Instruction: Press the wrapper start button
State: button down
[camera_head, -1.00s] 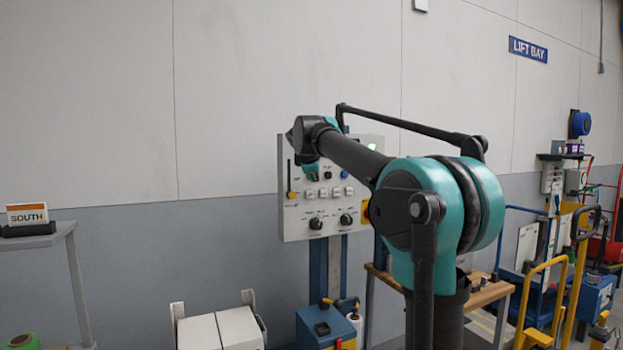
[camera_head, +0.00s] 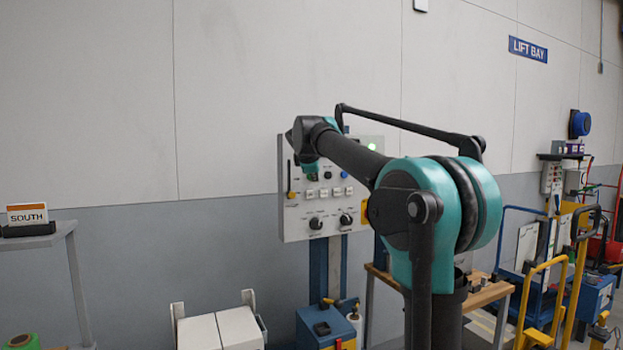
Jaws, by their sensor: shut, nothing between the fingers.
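The control panel (camera_head: 293,222) is a light grey box on a blue post against the wall. My gripper (camera_head: 309,166) is at the panel's upper left, mostly hidden by my wrist. It is shut and empty. I cannot tell whether it touches the panel.
A grey stand with a SOUTH sign (camera_head: 27,215) is at the left. White boxes (camera_head: 217,331) and a blue case (camera_head: 321,328) stand below the panel. A wooden bench (camera_head: 488,295) and yellow-handled carts (camera_head: 540,300) are at the right.

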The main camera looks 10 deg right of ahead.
jog(key=shift+w, duration=0.15)
dwell(0.4)
jog(key=shift+w+a, duration=0.1)
jog(key=shift+w, duration=0.15)
jog(key=shift+w+a, duration=0.2)
jog(key=shift+w, duration=0.25)
dwell(0.8)
dwell(0.4)
jog(key=shift+s+d, duration=0.3)
jog(key=shift+s, duration=0.6)
